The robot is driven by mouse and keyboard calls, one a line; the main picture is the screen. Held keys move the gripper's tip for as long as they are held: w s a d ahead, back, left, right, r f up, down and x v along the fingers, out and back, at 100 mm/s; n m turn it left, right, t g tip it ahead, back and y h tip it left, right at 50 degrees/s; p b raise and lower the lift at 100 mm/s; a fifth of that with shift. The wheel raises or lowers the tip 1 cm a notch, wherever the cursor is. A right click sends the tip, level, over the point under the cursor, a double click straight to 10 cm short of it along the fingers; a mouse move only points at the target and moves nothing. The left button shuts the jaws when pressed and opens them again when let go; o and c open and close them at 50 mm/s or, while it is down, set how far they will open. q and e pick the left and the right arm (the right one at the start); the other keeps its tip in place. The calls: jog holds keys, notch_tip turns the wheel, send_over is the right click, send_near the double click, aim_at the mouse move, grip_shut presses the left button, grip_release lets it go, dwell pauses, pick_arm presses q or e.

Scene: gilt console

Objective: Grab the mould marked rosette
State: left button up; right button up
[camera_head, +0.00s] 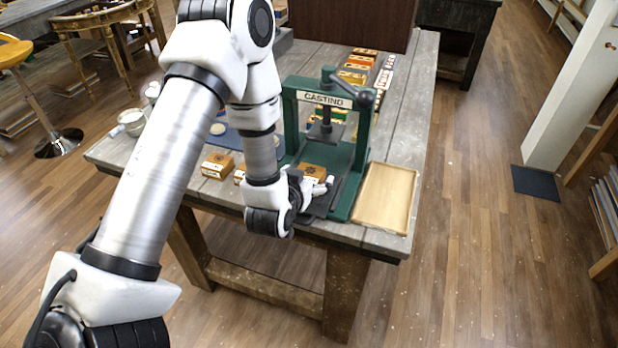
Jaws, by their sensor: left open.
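An orange-brown mould block (312,172) with a dark mark on top sits on the base of the green press labelled CASTING (291,120). The mark is too small to read for certain as a rosette. Two similar blocks are on the table left of the press: one block (217,165) in plain view, and another block (239,175) partly hidden by my left arm. My left gripper (318,190) is open at the near side of the press, close to the block there. I cannot tell whether its fingers touch that block. My right gripper is out of view.
A shallow wooden tray (385,197) lies right of the press, empty, at the table's front right corner. Several coloured boxes (352,76) stand in a row behind the press. A blue mat (236,141) and a white cup (132,121) are to the left.

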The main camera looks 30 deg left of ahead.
pick_arm(q)
jog(key=shift+w+f, duration=0.15)
jog(key=shift+c, duration=1.3)
jog(key=c, duration=1)
